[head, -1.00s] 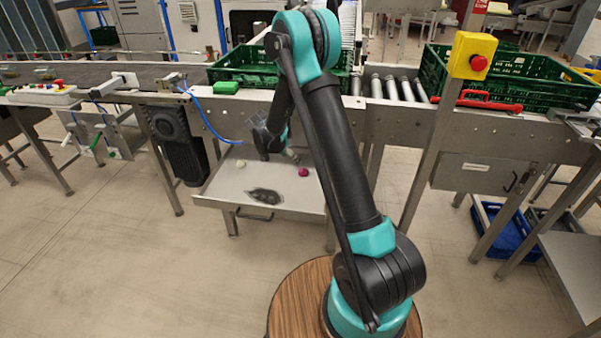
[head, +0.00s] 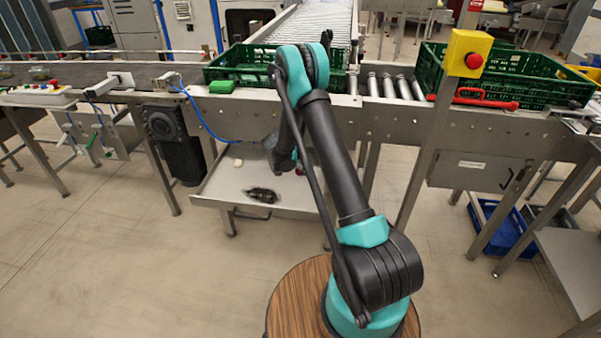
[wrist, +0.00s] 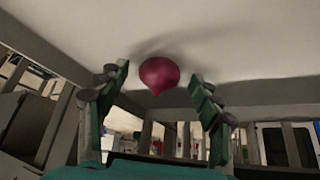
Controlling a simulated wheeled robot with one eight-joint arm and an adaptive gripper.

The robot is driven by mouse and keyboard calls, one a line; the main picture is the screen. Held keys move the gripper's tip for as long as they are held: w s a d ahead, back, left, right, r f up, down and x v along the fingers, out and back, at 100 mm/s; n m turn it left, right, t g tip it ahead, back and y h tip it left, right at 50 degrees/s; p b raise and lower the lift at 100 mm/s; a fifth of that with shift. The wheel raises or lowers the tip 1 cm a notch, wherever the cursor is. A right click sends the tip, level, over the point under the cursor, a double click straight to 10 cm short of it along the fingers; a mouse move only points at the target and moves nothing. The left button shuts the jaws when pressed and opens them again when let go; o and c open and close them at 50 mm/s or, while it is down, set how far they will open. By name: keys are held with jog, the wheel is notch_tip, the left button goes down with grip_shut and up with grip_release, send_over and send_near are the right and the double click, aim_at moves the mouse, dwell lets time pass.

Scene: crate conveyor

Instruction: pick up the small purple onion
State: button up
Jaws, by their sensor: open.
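The small purple onion (wrist: 159,75) lies on the pale metal tray, root or tip end toward my gripper in the wrist view. My gripper (wrist: 160,80) is open, with one green-padded finger on each side of the onion and visible gaps to it. I cannot tell how deep the onion sits between the fingertips. In the head view only a small bit of the onion (head: 299,171) shows beside my arm, and my arm hides most of my gripper.
The tray (head: 215,190) below the conveyor also holds a small whitish item (head: 238,162) and a dark patch (head: 261,195). A green crate (head: 232,70) stands on the conveyor above. Another green crate (head: 520,85) is at the right, by a yellow stop-button box (head: 468,52).

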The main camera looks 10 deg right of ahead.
jog(key=shift+d+f, duration=0.1)
jog(key=c, duration=1.1)
jog(key=shift+c, duration=0.6)
